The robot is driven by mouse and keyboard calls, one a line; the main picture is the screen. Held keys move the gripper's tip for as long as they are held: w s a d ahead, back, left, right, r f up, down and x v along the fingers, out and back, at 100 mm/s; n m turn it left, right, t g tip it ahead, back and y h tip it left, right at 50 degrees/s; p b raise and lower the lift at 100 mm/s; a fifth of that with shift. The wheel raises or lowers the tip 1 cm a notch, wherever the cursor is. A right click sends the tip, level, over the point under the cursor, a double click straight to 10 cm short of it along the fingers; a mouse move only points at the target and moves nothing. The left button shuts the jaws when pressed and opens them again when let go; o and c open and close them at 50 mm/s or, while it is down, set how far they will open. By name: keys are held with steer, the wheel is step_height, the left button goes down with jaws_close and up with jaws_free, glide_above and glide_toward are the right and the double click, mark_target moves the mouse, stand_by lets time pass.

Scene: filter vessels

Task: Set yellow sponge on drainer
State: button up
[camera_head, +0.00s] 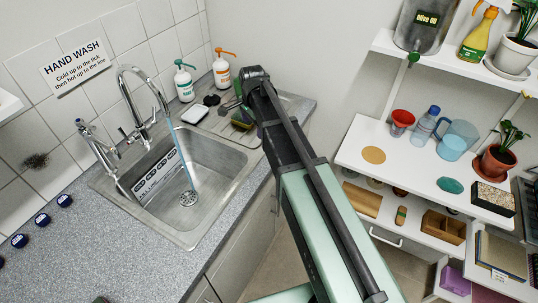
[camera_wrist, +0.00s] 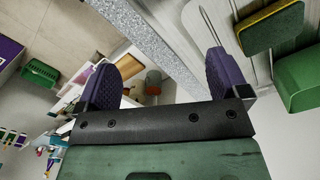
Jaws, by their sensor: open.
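The yellow sponge (camera_wrist: 270,28), with a green layer, is at the upper right of the wrist view, on or just over the pale ridged drainer (camera_wrist: 224,12). In the head view the sponge (camera_head: 243,120) shows as a small yellow-green patch on the drainer (camera_head: 222,131) right of the sink, partly hidden by my arm. My gripper (camera_wrist: 165,78) has its two purple fingers wide apart, with nothing between them. The sponge lies outside the fingers, beyond the right one. In the head view my gripper (camera_head: 240,98) is over the drainer, its fingers mostly hidden.
A green object (camera_wrist: 302,78) sits beside the sponge. Small dark items (camera_head: 211,100) and a white dish (camera_head: 194,114) lie by the drainer, with two pump bottles (camera_head: 184,82) (camera_head: 221,70) behind. The tap (camera_head: 142,95) runs into the sink (camera_head: 185,180). Shelves stand at right.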

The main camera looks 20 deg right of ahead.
steer(key=s+n, duration=1.4)
steer(key=s, duration=0.8)
steer(key=shift+n, duration=0.4)
steer(key=shift+w, duration=0.1)
